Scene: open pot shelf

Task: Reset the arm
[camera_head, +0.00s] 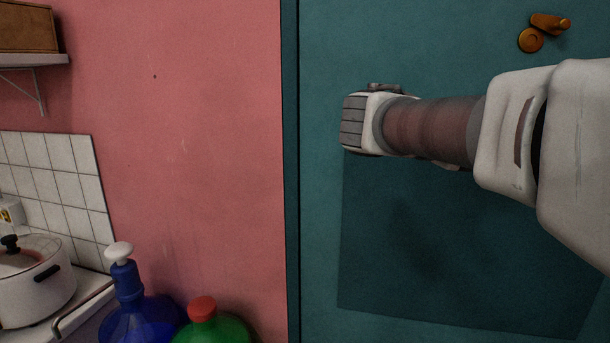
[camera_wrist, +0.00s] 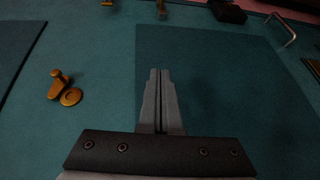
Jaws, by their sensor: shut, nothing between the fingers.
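My arm reaches in from the right edge of the head view, in front of a teal door (camera_head: 400,40). Its white end with a grey ribbed face lies left of the brass door handle; the fingers cannot be made out there. In the wrist view my gripper (camera_wrist: 160,72) shows two grey fingers pressed together with nothing between them. The teal door surface (camera_wrist: 100,50) lies beyond the fingertips, with a darker square panel (camera_wrist: 230,70). I cannot tell the exact gap to the door.
The brass handle (camera_head: 545,30) also shows in the wrist view (camera_wrist: 60,85). At lower left of the head view are a white pot (camera_head: 35,290), a blue bottle (camera_head: 135,310) and a green bottle with a red cap (camera_head: 203,310). A shelf (camera_head: 30,60) hangs above. The pink wall between is bare.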

